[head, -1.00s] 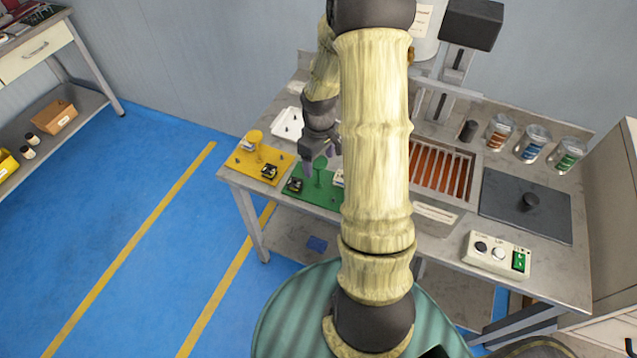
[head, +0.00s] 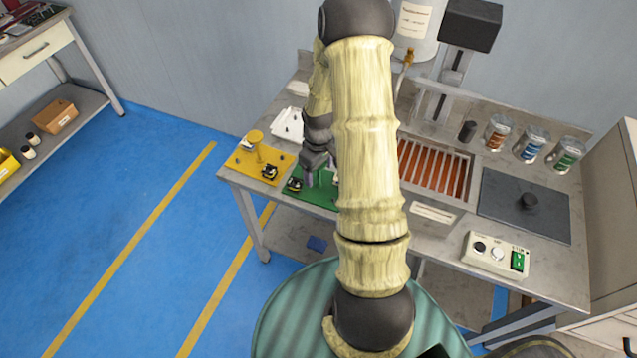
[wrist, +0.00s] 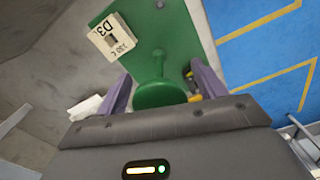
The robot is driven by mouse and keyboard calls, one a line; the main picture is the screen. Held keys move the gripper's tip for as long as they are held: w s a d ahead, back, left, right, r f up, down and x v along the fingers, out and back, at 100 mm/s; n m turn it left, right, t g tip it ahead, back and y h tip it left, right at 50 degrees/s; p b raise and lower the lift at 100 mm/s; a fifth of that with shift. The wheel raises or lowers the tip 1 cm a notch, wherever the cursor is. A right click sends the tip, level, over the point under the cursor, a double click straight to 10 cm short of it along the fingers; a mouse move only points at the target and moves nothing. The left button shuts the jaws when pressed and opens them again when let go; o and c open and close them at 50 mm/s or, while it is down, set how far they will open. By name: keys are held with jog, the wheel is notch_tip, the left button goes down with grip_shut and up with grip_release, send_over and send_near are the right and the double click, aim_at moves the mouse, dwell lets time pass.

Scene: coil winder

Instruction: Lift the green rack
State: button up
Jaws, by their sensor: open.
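The green rack (head: 322,199) lies on the workbench near its front left edge, partly hidden behind my arm in the head view. In the wrist view its green plate (wrist: 150,32) shows with a round-topped green post (wrist: 159,95), a small black part and a white tag (wrist: 111,37) marked D3. My gripper (wrist: 160,92) is open, with a purple finger on each side of the green post. Whether the fingers touch the post cannot be told. In the head view my gripper (head: 320,178) is low over the rack.
A yellow rack (head: 246,167) with its own post lies just left of the green one. A white tray (head: 289,124) is behind them. A slotted unit with orange bars (head: 434,170), a dark plate (head: 510,203) and a control box (head: 497,254) are to the right.

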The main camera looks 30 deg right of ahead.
dwell(0.3)
grip_shut()
notch_tip(320, 180, up, 10)
jog(key=shift+r, duration=0.1)
dwell(0.6)
jog(key=shift+a, duration=0.1)
dwell(0.4)
